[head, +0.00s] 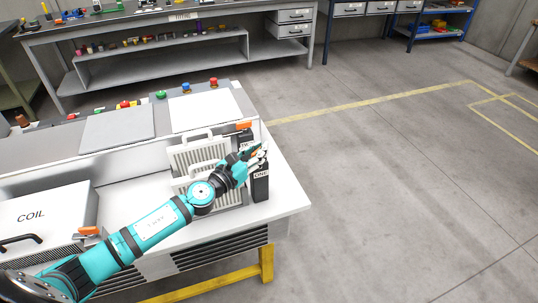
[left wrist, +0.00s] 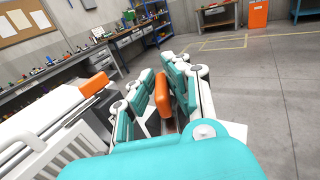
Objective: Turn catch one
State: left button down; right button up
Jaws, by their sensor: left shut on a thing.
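My left gripper (head: 254,153) reaches over a black post (head: 261,185) with a white label that reads "ONE", at the right end of the white bench. In the left wrist view my left gripper (left wrist: 163,100) has its teal fingers closed on an orange handle (left wrist: 162,94), the handle of catch one. In the head view the fingers hide most of this handle. Another orange catch handle (head: 243,126) sits on a black post just behind; it also shows in the left wrist view (left wrist: 94,85), left of my fingers. My right gripper is not in view.
White slotted panels (head: 198,155) stand beside the catches. A white box marked "COIL" (head: 40,207) with a black handle is at the left, near another orange handle (head: 88,231). Coloured buttons (head: 161,94) line the bench's back. The floor (head: 400,190) at right is clear.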

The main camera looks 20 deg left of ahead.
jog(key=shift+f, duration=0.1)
pick_arm(q)
jog(key=shift+r, duration=0.1)
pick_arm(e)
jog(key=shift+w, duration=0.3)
pick_arm(q)
jog(key=c, duration=1.4)
grip_release()
jog(key=shift+o, duration=0.2)
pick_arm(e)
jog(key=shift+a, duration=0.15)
pick_arm(q)
jog(key=shift+s, duration=0.25)
jog(key=v, duration=1.1)
jog(key=shift+s+a, duration=0.2)
jog(key=shift+a, duration=0.1)
